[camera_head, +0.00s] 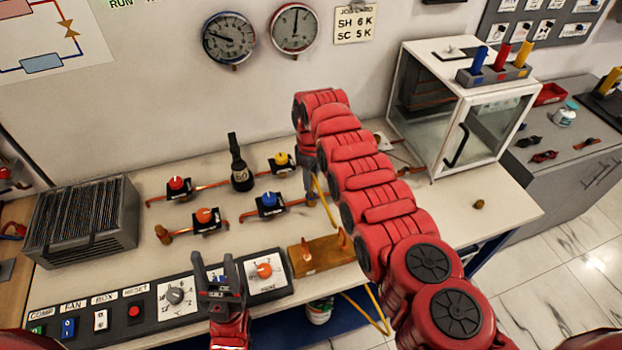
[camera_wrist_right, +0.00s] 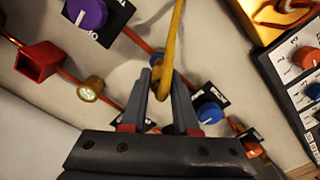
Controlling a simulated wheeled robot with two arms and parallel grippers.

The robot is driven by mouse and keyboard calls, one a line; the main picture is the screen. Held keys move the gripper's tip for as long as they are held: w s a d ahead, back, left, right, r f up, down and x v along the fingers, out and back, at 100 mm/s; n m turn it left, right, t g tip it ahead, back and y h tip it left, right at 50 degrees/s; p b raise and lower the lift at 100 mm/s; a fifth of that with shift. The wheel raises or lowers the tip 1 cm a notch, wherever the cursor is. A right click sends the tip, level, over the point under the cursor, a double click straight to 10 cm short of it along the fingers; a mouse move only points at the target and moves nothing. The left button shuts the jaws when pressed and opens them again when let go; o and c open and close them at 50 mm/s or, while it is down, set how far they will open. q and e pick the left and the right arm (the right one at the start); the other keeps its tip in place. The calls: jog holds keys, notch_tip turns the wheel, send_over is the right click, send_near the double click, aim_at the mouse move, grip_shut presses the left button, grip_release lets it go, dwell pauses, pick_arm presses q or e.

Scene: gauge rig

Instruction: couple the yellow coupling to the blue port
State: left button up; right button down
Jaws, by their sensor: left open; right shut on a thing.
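My right gripper (camera_head: 311,192) points down over the bench, right of the blue-knobbed valve (camera_head: 268,203). It is shut at the end of the yellow hose (camera_head: 327,205); the coupling itself is mostly hidden by the fingers. A blue knob (camera_wrist_right: 208,112) lies just right of the fingers there. I cannot make out a blue port clearly; a bluish fitting is partly hidden between the fingers. My left gripper (camera_head: 220,262) is open and empty over the control panel.
Other valves have red (camera_head: 176,185), orange (camera_head: 205,216) and yellow (camera_head: 282,160) knobs on copper pipes. A wooden block (camera_head: 318,256) lies at the front edge. A glass-sided box (camera_head: 462,110) stands right of my right arm.

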jog(key=shift+f+b, duration=1)
jog(key=shift+f, duration=0.1)
jog(key=shift+f+b, duration=0.25)
jog(key=shift+b, duration=0.05)
dwell(0.6)
jog(key=shift+c, duration=1.3)
grip_release()
jog(key=shift+r, duration=0.1)
